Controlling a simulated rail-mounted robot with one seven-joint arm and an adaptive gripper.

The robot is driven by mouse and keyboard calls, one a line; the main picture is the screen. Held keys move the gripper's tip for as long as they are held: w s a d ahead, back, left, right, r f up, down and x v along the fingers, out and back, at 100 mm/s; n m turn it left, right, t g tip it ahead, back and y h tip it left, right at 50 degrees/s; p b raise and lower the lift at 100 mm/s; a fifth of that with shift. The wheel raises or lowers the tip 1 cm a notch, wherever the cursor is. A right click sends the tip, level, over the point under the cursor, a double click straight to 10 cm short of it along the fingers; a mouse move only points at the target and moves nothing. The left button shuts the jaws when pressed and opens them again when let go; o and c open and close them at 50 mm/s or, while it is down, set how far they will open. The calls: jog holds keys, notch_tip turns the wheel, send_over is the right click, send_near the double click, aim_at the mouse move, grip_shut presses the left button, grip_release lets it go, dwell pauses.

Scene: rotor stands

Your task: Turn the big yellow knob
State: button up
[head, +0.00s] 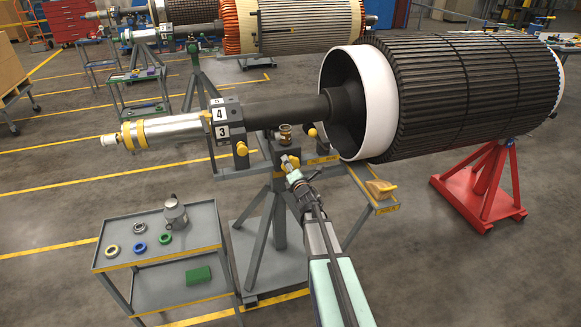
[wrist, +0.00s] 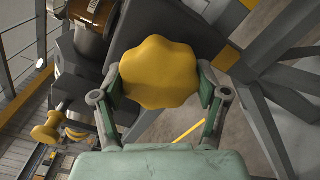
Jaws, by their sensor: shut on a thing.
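The big yellow knob (wrist: 159,72) has a lobed rim and fills the upper middle of the wrist view. My gripper (wrist: 160,88) has one finger on each side of it and is shut on its rim. In the head view my gripper (head: 291,172) is at the yellow knob on the grey rotor stand (head: 279,205), below the dark shaft. The knob is mostly hidden there by the gripper.
A smaller yellow knob (wrist: 47,131) shows at left in the wrist view. The large rotor (head: 470,95) rests on a red stand (head: 480,190) at right. A grey cart (head: 205,215) with coloured rings and a metal pot stands at lower left.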

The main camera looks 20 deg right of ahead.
jog(key=m, duration=0.3)
jog(key=shift+w+b, duration=0.1)
jog(key=shift+b, duration=0.2)
jog(key=m, duration=0.5)
jog(key=shift+r+p, duration=0.2)
jog(key=shift+p, duration=0.1)
jog(key=m+p, duration=0.1)
jog(key=m, duration=0.3)
jog(key=shift+r+m, duration=0.1)
jog(key=shift+m, duration=0.2)
jog(key=m+p, duration=0.1)
jog(key=m, duration=0.2)
jog(key=shift+m+p, duration=0.3)
jog(key=shift+p, duration=0.1)
jog(key=m+p, duration=0.2)
jog(key=m, duration=0.3)
jog(key=shift+d+r, duration=0.1)
jog(key=shift+m+p, duration=1)
jog(key=shift+m, duration=1.5)
